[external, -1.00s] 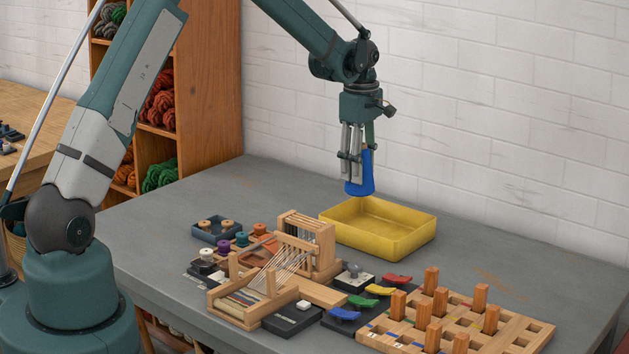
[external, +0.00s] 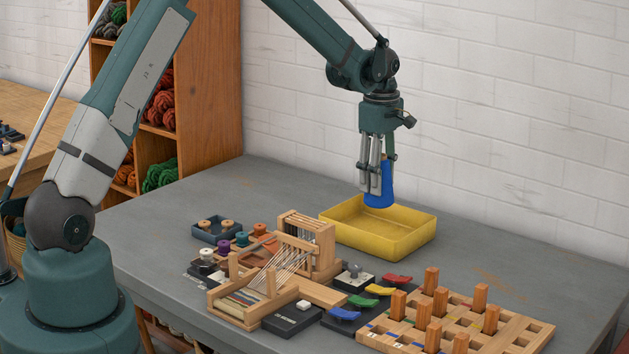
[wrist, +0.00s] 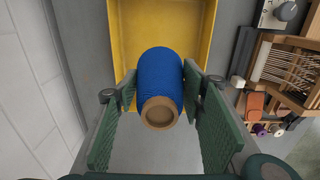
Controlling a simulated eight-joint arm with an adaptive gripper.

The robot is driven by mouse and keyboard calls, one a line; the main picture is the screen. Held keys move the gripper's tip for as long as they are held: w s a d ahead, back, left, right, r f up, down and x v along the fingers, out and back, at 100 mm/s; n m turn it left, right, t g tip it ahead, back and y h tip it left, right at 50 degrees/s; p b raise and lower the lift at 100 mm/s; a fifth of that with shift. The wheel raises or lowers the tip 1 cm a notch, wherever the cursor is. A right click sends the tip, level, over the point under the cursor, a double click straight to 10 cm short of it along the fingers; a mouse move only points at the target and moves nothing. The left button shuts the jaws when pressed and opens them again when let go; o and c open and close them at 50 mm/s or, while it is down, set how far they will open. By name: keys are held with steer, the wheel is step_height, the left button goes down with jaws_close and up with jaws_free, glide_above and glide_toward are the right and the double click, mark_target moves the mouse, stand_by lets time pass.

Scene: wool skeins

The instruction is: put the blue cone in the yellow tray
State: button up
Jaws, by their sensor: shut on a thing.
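The blue cone (external: 381,187) is a blue yarn cone with a tan core end. My gripper (external: 375,183) is shut on it and holds it over the back part of the yellow tray (external: 372,246). In the wrist view, the cone (wrist: 160,78) sits between the green finger pads of my gripper (wrist: 160,98). The tray (wrist: 208,30) shows beyond the cone there. The visible tray floor is empty. I cannot tell exactly how high the cone's lower end is above the tray floor.
A small wooden loom (external: 306,244) stands just left of the tray. A wooden peg board (external: 535,333) and several coloured pieces lie in front. A dark tray with spools (external: 216,229) is farther left. The white wall is behind; the table right of the yellow tray is clear.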

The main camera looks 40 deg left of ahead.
steer(key=shift+f, duration=2.55)
steer(key=shift+f, duration=0.1)
steer(key=shift+f, duration=1.75)
steer(key=shift+f+b, duration=0.15)
steer(key=shift+b, duration=0.2)
steer(key=o, duration=1)
steer(key=shift+c, duration=0.2)
step_height(320, 180, up, 12)
steer(key=shift+p, duration=0.45)
